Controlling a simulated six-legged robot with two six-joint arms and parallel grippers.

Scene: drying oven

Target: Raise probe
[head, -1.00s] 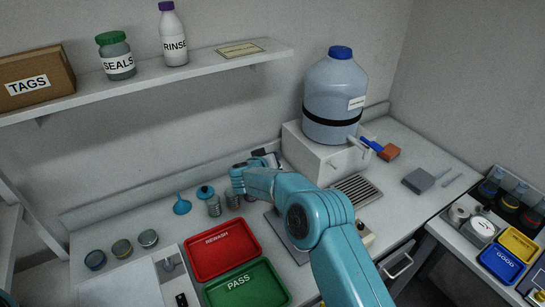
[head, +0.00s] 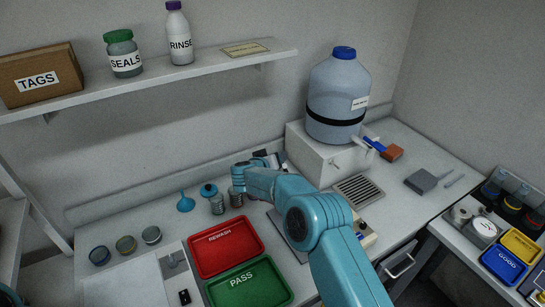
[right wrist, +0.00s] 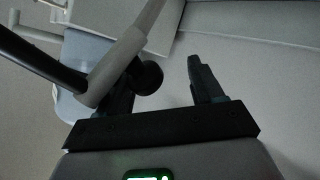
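The right wrist view shows a pale grey angled arm (right wrist: 125,50) and a dark rod (right wrist: 40,55) meeting near a round black knob (right wrist: 147,76). Which part is the probe I cannot tell. A pale blue translucent vessel (right wrist: 75,60) stands behind them. My right gripper (right wrist: 158,80) has its two fingers apart; the knob is beside the left finger, and contact is unclear. In the head view my right arm reaches over the bench, and its wrist hides most of the device at the back (head: 266,160). My left gripper is out of view.
A red REWASH tray (head: 225,250) and a green PASS tray (head: 255,290) lie at the front. A large blue jug (head: 338,90) stands on a white box behind my arm. Small jars (head: 217,205) and a blue funnel (head: 186,203) stand to the left.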

